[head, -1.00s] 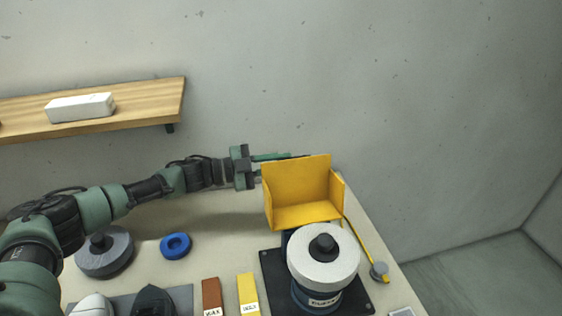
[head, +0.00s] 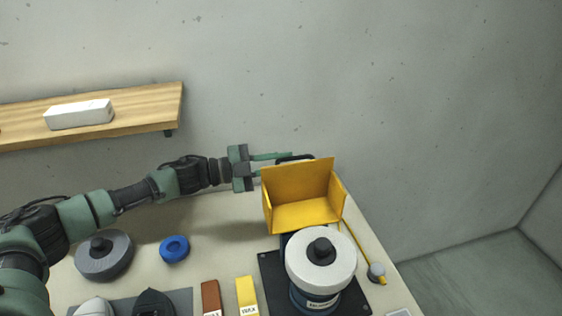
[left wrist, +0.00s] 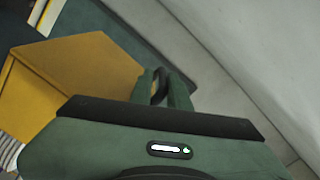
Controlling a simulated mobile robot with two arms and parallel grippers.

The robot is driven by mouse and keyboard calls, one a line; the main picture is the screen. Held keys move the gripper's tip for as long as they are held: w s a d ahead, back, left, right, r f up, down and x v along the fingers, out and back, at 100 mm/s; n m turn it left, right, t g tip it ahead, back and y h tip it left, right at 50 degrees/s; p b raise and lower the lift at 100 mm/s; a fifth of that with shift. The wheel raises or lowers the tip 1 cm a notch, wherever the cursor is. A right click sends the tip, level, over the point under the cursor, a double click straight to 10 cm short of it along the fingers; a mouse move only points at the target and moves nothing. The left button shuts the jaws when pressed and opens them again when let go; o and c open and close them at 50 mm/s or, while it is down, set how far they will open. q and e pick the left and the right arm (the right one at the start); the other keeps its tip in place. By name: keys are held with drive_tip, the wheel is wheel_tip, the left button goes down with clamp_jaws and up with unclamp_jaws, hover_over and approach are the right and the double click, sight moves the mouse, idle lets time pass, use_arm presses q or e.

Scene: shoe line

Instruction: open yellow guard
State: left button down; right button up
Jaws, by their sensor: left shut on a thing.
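The yellow guard (head: 300,187) stands raised and tipped back behind the buffing machine, its open inside facing me, with the white wheel (head: 320,259) uncovered in front of it. My left gripper (head: 284,158) reaches in from the left behind the guard's top edge. It is shut on the guard's black handle (head: 298,157), which is partly hidden by the guard. In the left wrist view the guard (left wrist: 85,80) lies left of the fingers (left wrist: 162,88), which close around the dark handle. My right gripper is out of view.
A wooden shelf (head: 150,112) with a white box (head: 79,114) hangs at upper left. The wall is close behind.

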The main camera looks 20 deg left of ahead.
use_arm(q)
drive_tip(key=c, duration=1.5)
unclamp_jaws()
drive_tip(key=shift+w+a+r, duration=0.15)
drive_tip(key=shift+w+r, duration=0.05)
drive_tip(key=shift+r, duration=0.3)
drive_tip(key=shift+f, duration=0.15)
drive_tip(key=shift+s+f, duration=0.1)
drive_tip(key=shift+s+a+f, duration=0.1)
drive_tip(key=shift+s, duration=0.05)
drive_tip(key=b+v, duration=0.3)
drive_tip(key=v, duration=0.4)
drive_tip(key=shift+a, duration=0.2)
drive_tip(key=shift+s, duration=0.1)
